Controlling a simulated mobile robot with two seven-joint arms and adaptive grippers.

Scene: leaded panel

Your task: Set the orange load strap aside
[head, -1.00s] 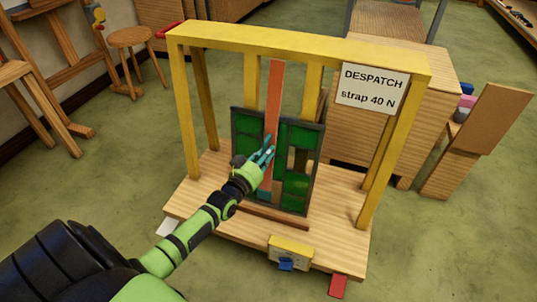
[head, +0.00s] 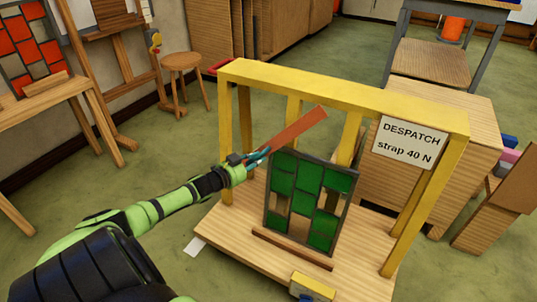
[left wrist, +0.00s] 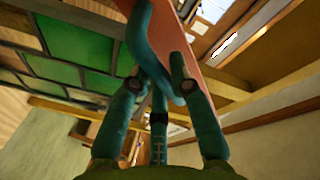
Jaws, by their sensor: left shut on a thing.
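The orange load strap (head: 292,132) is a flat, stiff-looking band held tilted, its free end up to the right. My left gripper (head: 256,158) is shut on its lower end, left of the glass panel and in front of the yellow frame. In the left wrist view the strap (left wrist: 208,62) passes between the teal fingers (left wrist: 168,88). The green leaded panel (head: 308,198) stands upright on the wooden base, with a few clear or open panes. My right gripper is not in view.
The yellow frame (head: 345,92) stands around the panel and carries a "DESPATCH strap 40 N" sign (head: 408,142). A wooden lip (head: 292,249) runs before the panel. A stool (head: 183,65) and easels stand at the left, with free green floor between.

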